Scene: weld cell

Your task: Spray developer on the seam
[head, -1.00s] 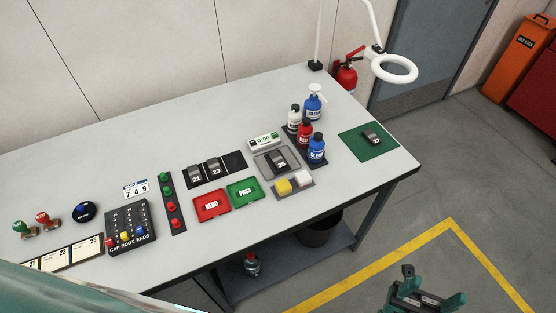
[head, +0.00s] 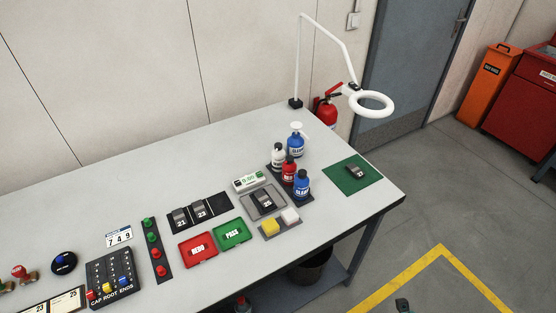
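A white bottle (head: 278,156) stands on a dark rack (head: 306,198), beside a red bottle (head: 289,171) and a blue bottle (head: 302,185). The blue label seems to read CLEAN; the white bottle's label is too small to read. A dark weld coupon marked 25 (head: 264,201) lies in a grey tray (head: 280,212); its seam is too small to make out. Of my gripper (head: 403,304), only a small dark tip shows at the bottom edge, over the floor right of the table. It is apart from the bottles, and its fingers are hidden.
A blue pump bottle (head: 296,140) stands behind the rack. A timer (head: 248,183), yellow and pale sponges (head: 270,227), red REDO tray (head: 197,250) and green PASS tray (head: 232,234) lie nearby. A coupon (head: 356,172) sits on a green mat (head: 345,182). A ring lamp (head: 371,103) overhangs the back right.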

